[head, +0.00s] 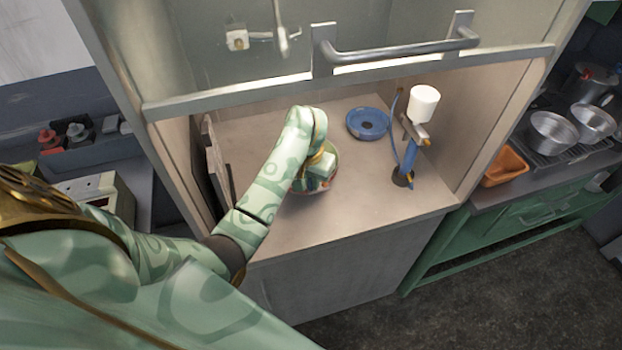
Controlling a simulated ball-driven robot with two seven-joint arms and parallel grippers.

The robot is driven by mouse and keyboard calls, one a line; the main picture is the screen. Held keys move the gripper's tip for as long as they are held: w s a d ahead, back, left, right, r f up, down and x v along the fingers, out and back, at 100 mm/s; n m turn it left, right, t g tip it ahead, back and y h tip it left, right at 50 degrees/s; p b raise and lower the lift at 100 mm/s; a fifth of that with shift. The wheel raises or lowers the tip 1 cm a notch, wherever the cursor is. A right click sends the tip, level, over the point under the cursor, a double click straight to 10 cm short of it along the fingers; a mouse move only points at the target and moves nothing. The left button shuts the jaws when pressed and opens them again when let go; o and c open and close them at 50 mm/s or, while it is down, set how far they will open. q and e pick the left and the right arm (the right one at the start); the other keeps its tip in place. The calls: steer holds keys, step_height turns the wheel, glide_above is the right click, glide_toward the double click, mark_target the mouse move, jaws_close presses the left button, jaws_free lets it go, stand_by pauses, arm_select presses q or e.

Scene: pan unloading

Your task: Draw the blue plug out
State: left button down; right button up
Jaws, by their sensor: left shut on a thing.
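My left gripper (318,184) reaches down inside the open-fronted cabinet, over a round pan or dish (333,165) on its floor. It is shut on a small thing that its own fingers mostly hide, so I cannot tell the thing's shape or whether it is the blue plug. The pan's contents are largely covered by the gripper. No blue plug shows clearly. My right gripper is not in view.
A blue round dish (355,117) lies behind and right of the gripper. A blue stand (410,160) with a white cup (423,100) and hose stands further right. The raised sash with its metal handle (400,49) crosses above. The cabinet floor's front right is clear.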

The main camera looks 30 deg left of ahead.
arm_select(q)
steer(key=shift+r+p, duration=0.35)
steer(key=shift+r, duration=0.15)
steer(key=shift+r+p, duration=1.05)
steer(key=shift+r, duration=0.2)
